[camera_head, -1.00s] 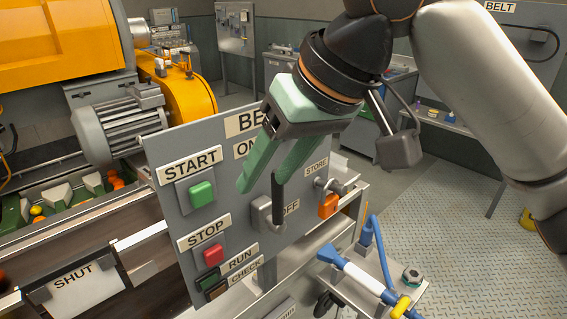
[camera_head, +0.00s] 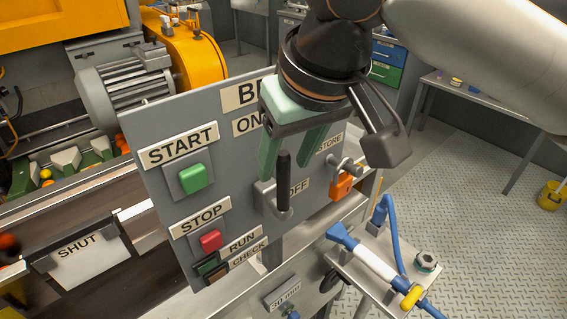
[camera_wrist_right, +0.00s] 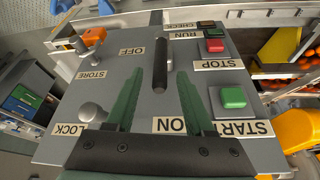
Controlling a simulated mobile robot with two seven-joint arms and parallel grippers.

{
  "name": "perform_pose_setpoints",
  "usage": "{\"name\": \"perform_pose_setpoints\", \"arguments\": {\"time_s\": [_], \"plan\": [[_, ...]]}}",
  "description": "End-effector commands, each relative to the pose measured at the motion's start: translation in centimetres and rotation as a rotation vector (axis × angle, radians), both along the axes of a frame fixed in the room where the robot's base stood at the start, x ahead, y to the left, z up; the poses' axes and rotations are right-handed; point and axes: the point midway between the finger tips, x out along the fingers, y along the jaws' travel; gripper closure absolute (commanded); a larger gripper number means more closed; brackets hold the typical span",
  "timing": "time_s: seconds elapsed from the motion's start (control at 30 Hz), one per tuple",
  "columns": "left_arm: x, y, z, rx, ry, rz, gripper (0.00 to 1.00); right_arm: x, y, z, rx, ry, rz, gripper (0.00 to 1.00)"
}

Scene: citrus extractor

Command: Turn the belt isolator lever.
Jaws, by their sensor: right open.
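The belt isolator lever (camera_head: 284,182) has a black handle on a grey base and stands on the grey control panel, beside the OFF label (camera_head: 299,187). The ON label (camera_head: 245,125) is higher on the panel. My right gripper (camera_head: 283,168) is open above the handle, its green fingers pointing down at the panel. In the right wrist view the lever handle (camera_wrist_right: 160,64) lies between and beyond the two fingertips (camera_wrist_right: 158,74), with a gap on both sides. I cannot tell how deep the fingers reach around it. My left gripper is out of view.
The green START button (camera_head: 193,177) and red STOP button (camera_head: 211,241) are left of the lever. An orange padlock (camera_head: 342,186) hangs at the STORE peg, close on the right. A silver LOCK knob (camera_wrist_right: 90,112) shows in the wrist view. A blue-and-white hose nozzle (camera_head: 365,257) lies lower right.

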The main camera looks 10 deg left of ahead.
Motion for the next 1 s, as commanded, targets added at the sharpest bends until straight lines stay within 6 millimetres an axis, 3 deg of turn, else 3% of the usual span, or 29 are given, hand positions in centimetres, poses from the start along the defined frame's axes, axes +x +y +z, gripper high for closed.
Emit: {"name": "perform_pose_setpoints", "arguments": {"time_s": [0.2, 0.53, 1.0], "plan": [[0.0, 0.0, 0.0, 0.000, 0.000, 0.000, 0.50, 0.6, 0.5, -1.9, 0.002, 0.000, -0.001, 0.47], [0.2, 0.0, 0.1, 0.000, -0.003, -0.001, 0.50, 0.7, 0.6, -2.2, 0.001, -0.001, 0.000, 0.48], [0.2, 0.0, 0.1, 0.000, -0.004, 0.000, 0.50, 0.7, 0.6, -2.1, 0.001, -0.001, 0.000, 1.00]]}}
